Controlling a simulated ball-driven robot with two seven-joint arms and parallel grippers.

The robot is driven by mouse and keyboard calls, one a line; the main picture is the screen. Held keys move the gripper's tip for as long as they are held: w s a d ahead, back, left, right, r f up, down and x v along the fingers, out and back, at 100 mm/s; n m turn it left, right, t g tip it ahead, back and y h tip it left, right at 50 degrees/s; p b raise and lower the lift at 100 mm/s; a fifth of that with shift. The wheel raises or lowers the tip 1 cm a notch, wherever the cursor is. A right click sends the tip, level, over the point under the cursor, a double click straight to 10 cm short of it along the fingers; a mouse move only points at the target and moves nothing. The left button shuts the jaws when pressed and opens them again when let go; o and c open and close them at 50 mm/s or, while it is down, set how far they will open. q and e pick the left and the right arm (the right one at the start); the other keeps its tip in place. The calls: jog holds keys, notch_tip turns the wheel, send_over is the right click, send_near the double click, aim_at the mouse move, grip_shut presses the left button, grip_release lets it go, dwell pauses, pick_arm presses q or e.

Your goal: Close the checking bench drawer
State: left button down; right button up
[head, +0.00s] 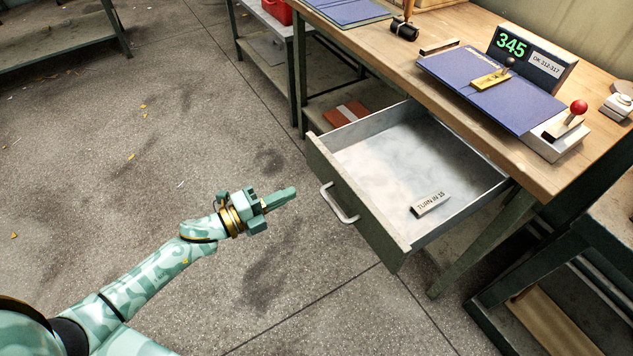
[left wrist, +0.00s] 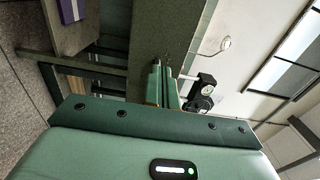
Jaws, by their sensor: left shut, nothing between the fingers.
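The checking bench drawer (head: 365,212) is pulled well out of the wooden-topped bench (head: 455,88). It has a dark green front with a pale bar handle (head: 338,203) and a grey metal inside. A small block marked "TURN IN 15" (head: 430,204) lies in it. My left gripper (head: 292,192) is shut and empty, a little left of the drawer front, pointing toward it and apparently apart from the handle. In the left wrist view the shut fingers (left wrist: 168,84) point at a grey-green surface that I cannot name for sure. My right gripper is in neither view.
On the bench top are a blue board with a brass clip (head: 490,85), a "345" display (head: 520,55) and a red-knobbed lever (head: 577,108). A red-brown book (head: 345,113) lies on a low shelf. The floor left of the drawer is clear.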

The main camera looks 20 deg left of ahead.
aim_at(327, 176)
pick_arm(q)
jog(key=b+x, duration=0.1)
jog(key=x, duration=0.5)
jog(key=shift+w+d+f, duration=0.15)
jog(key=shift+w, duration=0.1)
jog(key=shift+w+d+b, duration=0.3)
jog(key=shift+w+d, duration=0.1)
jog(key=shift+w, duration=0.1)
jog(key=shift+w+d, duration=0.1)
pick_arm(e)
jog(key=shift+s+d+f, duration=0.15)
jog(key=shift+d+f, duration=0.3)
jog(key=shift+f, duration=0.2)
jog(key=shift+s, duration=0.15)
